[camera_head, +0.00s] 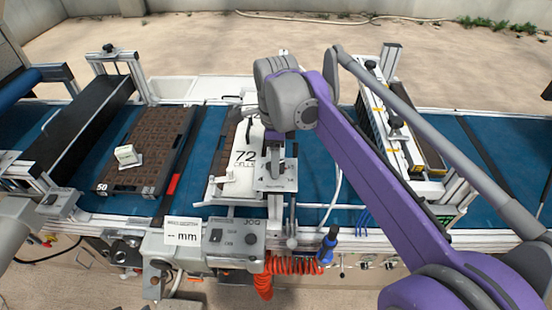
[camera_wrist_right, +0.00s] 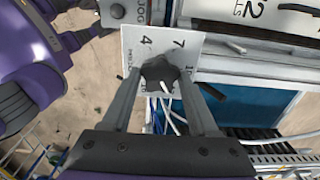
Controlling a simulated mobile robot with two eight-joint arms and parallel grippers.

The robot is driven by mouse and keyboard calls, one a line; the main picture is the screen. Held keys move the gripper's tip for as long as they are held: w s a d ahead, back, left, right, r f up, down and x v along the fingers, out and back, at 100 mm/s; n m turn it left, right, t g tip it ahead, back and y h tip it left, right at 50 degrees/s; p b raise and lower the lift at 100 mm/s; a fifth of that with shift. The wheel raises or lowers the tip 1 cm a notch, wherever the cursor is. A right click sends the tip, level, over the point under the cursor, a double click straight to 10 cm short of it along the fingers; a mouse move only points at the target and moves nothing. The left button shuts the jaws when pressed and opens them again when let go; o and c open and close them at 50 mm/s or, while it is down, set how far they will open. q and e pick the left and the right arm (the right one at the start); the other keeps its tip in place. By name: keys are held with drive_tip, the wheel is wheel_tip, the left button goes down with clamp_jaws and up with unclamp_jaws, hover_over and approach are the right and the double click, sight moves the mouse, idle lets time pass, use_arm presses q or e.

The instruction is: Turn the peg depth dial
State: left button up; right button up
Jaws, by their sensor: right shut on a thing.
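The peg depth dial (camera_wrist_right: 160,73) is a dark grey lobed knob in front of a white scale plate (camera_wrist_right: 135,42) marked with numbers such as 4 and 7. In the right wrist view my right gripper (camera_wrist_right: 160,80) has its two fingers on either side of the knob and is shut on it. In the head view my right gripper (camera_head: 274,150) reaches down to the small plate (camera_head: 277,184) beside the white 72-cell panel (camera_head: 245,158); the knob itself is mostly hidden there.
A dark tray (camera_head: 130,184) marked 50 lies on the blue belt (camera_head: 205,165) at left, with a small white block (camera_head: 126,154) on it. A control box (camera_head: 233,240), a mm display (camera_head: 183,235) and an orange coiled hose (camera_head: 290,265) sit along the front.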

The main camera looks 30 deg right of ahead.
drive_tip(key=o, duration=1.4)
drive_tip(key=shift+r, duration=0.1)
wheel_tip(320, 180, up, 11)
drive_tip(key=shift+f+p, duration=0.15)
drive_tip(key=shift+p, duration=0.2)
